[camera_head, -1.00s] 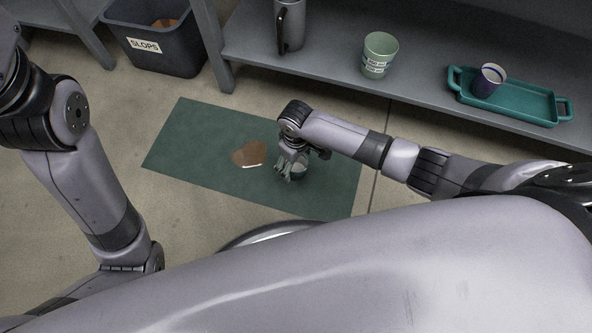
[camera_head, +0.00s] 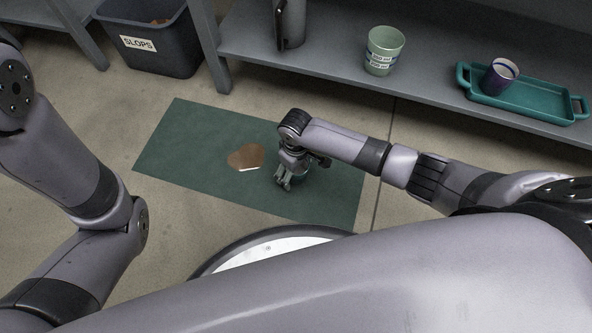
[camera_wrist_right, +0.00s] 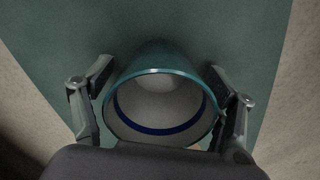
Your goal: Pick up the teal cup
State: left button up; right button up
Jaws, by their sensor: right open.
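The teal cup (camera_wrist_right: 160,56) is in the right wrist view, its open mouth facing the camera. Its inside is pale with a dark blue band, and it looks empty. My right gripper (camera_head: 284,184) is open, low over the dark green mat (camera_head: 190,140), with one finger on each side of the cup. I cannot tell whether the fingers touch it. In the head view the cup is mostly hidden by the gripper. My left arm shows at the left, but its gripper is out of view.
A brown spill (camera_head: 246,156) lies on the mat left of my right gripper. Behind, a grey shelf (camera_head: 430,90) holds a pale green cup (camera_head: 384,50), a grey jug (camera_head: 292,22) and a teal tray (camera_head: 540,108) with a purple-banded cup (camera_head: 499,77). A slops bin (camera_head: 160,50) stands back left.

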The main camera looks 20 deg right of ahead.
jog(key=c, duration=1.4)
